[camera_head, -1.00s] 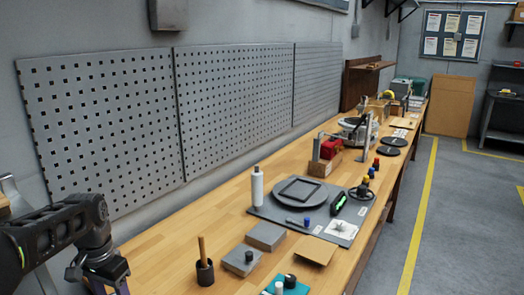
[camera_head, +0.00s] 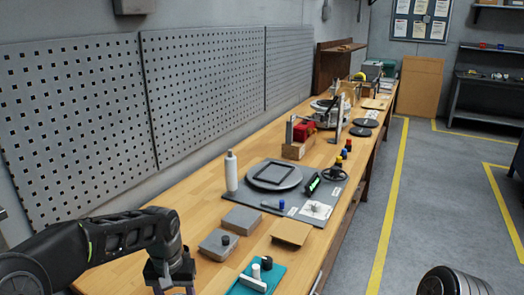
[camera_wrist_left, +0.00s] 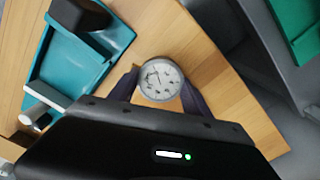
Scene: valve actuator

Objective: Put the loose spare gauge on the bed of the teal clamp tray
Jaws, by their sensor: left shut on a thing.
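The spare gauge (camera_wrist_left: 160,79), a round white dial with a grey rim, sits between the fingers of my left gripper (camera_wrist_left: 160,88) in the left wrist view. The gripper is shut on it, over bare wood. In the head view my left gripper (camera_head: 172,290) is at the bottom edge, left of the teal clamp tray (camera_head: 238,289); the gauge is not visible there. The tray also shows at the upper left of the left wrist view (camera_wrist_left: 68,62), with a black knob and a white cylinder on it. My right gripper is not in view.
Grey blocks (camera_head: 241,219), a tan plate (camera_head: 291,233) and a grey mat (camera_head: 262,208) with a round plate lie beyond the tray. A white bottle (camera_head: 231,171) stands by the mat. Bare wood lies left of the blocks.

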